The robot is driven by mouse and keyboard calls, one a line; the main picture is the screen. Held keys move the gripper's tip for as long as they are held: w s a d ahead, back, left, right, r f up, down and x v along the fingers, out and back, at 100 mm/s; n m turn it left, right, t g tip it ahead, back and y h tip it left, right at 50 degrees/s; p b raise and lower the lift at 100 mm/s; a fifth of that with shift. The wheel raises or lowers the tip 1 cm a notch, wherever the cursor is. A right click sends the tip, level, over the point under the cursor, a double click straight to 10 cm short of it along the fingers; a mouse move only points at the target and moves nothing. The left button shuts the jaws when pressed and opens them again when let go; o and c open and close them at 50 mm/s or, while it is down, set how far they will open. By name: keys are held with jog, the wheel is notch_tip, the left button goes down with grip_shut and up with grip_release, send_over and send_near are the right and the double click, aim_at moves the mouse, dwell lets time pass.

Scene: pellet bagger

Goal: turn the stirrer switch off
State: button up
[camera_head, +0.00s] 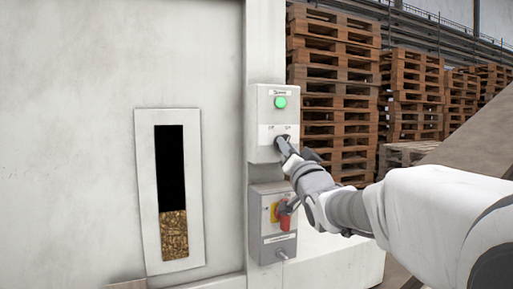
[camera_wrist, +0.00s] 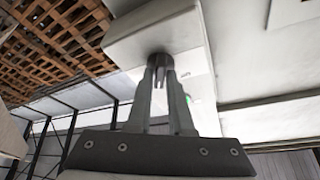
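The stirrer switch is a dark knob on the front of the upper grey control box (camera_head: 262,128). A green lamp (camera_head: 280,102) above it looks lit. My gripper (camera_head: 284,145) reaches in from the right and covers most of the knob. In the wrist view the dark knob (camera_wrist: 160,58) sits at the fingertips of my gripper (camera_wrist: 160,72). The two fingers are close together and look closed on it. The knob's pointer direction is hidden, and the labels are too small to read.
A lower box (camera_head: 268,246) with a red and yellow rotary switch (camera_head: 284,218) sits just below my gripper. A sight window (camera_head: 172,190) with pellets is to the left. Stacked wooden pallets (camera_head: 335,90) stand behind. A brown sloped surface (camera_head: 480,140) is at the right.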

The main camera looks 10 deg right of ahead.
grip_shut()
jog(key=shift+f+n+b, duration=0.15)
jog(key=shift+n+b, duration=0.15)
jog(key=shift+w+d+n+g+y+b, duration=0.1)
jog(key=shift+n+g+y+b, duration=0.5)
jog(key=shift+n+y, duration=1.5)
jog(key=shift+s+d+n+g+y+b, duration=0.2)
jog(key=shift+n+y+b, duration=0.6)
jog(key=shift+n, duration=2.7)
jog(key=shift+w+d+n+g+y+b, duration=0.15)
jog(key=shift+n+g+y+b, duration=0.65)
jog(key=shift+n, duration=2)
jog(key=shift+a+y, duration=0.1)
jog(key=shift+y, duration=0.5)
